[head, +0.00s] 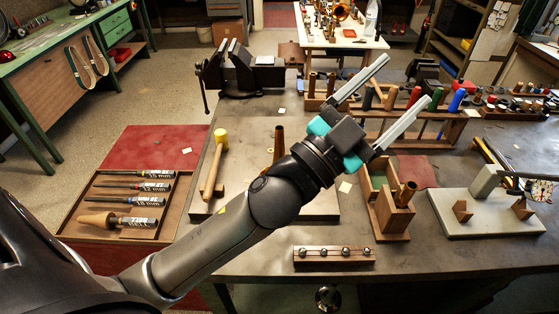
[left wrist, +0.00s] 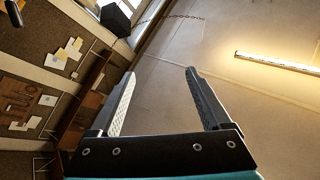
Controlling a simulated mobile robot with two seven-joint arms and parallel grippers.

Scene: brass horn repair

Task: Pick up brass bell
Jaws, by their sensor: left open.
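My left gripper (head: 406,79) is raised above the workbench in the head view, its two fingers apart and pointing up and right. In the left wrist view the fingers (left wrist: 160,73) are open with nothing between them. A slim brass-coloured flared piece (head: 279,143) stands upright on a board left of my gripper. Another brass-coloured piece (head: 406,193) sits at the wooden box, below my gripper in the picture. A flared brass opening (head: 341,11) shows on the far table. I cannot tell which of these is the brass bell. My right gripper is not in view.
A dark vise (head: 246,72) stands at the bench's back left. A yellow-headed mallet (head: 217,160) lies on the board. A tool rack (head: 420,112) is behind my gripper. A grey plate with a dial gauge (head: 540,189) is at right. A wooden ball block (head: 334,255) sits near the front edge.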

